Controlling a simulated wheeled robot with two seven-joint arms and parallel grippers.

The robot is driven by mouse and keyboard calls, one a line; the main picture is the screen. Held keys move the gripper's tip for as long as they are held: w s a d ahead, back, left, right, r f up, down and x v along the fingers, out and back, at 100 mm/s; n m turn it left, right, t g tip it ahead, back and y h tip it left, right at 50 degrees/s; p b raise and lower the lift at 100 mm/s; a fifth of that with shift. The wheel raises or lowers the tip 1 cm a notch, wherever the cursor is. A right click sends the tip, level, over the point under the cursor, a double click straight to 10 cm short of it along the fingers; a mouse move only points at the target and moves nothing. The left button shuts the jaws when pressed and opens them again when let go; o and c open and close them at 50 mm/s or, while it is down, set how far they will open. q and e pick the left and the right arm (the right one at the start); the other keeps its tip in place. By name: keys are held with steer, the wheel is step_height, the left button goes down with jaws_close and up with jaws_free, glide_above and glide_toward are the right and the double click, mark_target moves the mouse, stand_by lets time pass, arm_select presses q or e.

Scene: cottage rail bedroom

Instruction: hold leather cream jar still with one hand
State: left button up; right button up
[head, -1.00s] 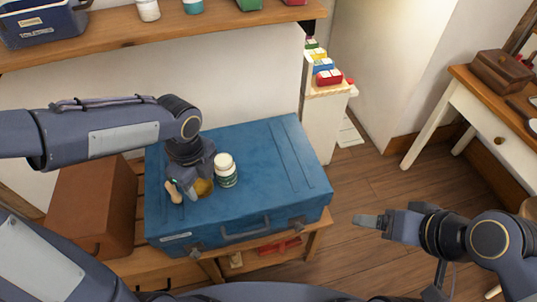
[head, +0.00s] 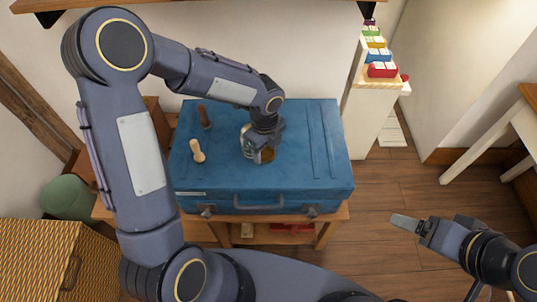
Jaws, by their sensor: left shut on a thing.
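The leather cream jar (head: 247,142), pale with a dark green label, stands on the blue suitcase (head: 300,181) in the head view. My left gripper (head: 257,149) reaches down from above and is shut on the jar, covering its right side and most of its top. An amber patch shows at the gripper's near side; I cannot tell what it is. My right gripper (head: 408,223) is off the suitcase, over the floor at the right. Only one side of its fingers shows, so its opening is unclear.
A pale wooden-handled item (head: 197,151) and a dark brown one (head: 205,117) stand left of the jar. The suitcase's right half is bare. A wooden bench (head: 328,225) bears it. A wicker basket (head: 40,260) stands at lower left; a white shelf (head: 375,115) stands at right.

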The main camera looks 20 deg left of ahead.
mark_target(268, 156)
arm_select(q)
steer(key=shift+w+d+f, duration=0.3)
steer(key=shift+w+f, duration=0.3)
steer(key=shift+f, duration=1.7)
steer(key=shift+f+b, duration=0.2)
steer(key=shift+b, duration=0.2)
steer(key=o, duration=1.1)
